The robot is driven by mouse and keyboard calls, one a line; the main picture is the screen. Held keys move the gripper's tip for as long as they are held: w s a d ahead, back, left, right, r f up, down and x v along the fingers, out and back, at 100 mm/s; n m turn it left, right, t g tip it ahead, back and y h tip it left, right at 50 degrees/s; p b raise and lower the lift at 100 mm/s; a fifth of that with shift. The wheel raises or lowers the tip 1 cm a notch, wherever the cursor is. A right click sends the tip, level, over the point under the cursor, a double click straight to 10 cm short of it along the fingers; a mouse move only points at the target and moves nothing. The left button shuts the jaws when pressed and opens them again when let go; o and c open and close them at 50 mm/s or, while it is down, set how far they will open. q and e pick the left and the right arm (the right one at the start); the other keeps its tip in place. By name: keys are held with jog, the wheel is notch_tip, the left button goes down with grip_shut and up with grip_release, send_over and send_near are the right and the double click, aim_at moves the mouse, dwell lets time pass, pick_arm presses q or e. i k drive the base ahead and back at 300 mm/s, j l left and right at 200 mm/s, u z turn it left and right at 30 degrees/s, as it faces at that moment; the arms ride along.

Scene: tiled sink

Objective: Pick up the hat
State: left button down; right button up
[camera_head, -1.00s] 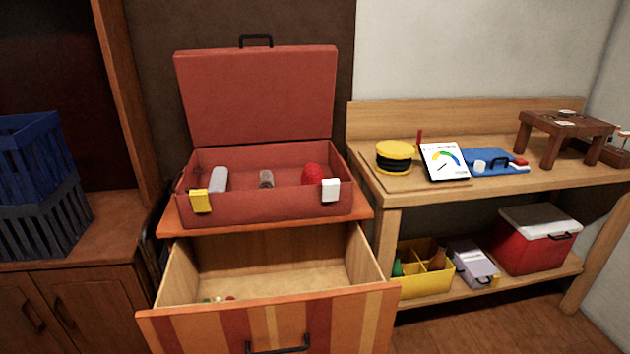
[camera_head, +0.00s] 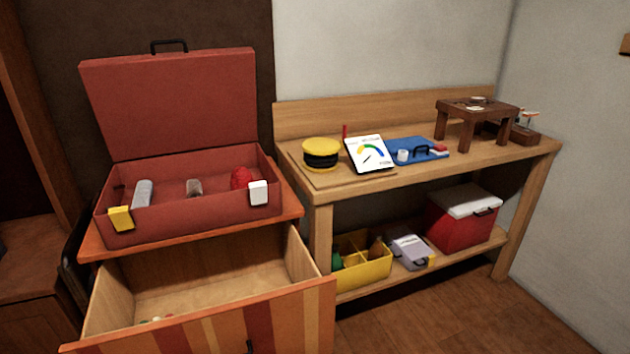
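The hat (camera_head: 321,153) appears to be the round yellow-topped thing with a black band, lying on the left part of the wooden workbench (camera_head: 430,172). It stands just left of a white card with a coloured dial (camera_head: 369,154). Its underside is hidden. Neither of my grippers shows in the head view.
An open red suitcase (camera_head: 190,218) holding a few items stands left of the bench, above a pulled-out drawer (camera_head: 205,292). A blue clipboard-like thing (camera_head: 425,146) and a small dark table (camera_head: 477,108) are also on the bench. Floor at right is clear.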

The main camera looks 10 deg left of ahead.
aim_at(242, 176)
jog(key=i+l+z, duration=0.2)
jog(key=i+z, duration=0.25)
jog(key=i+l+z, duration=0.1)
jog(key=i+z, duration=0.15)
jog(key=z, duration=0.2)
jog(key=i, duration=1.45)
jog(key=i+u, duration=0.3)
jog(key=u, duration=0.2)
jog(key=i+l+u, duration=0.15)
jog(key=i+u, duration=0.15)
jog(key=u, duration=1.75)
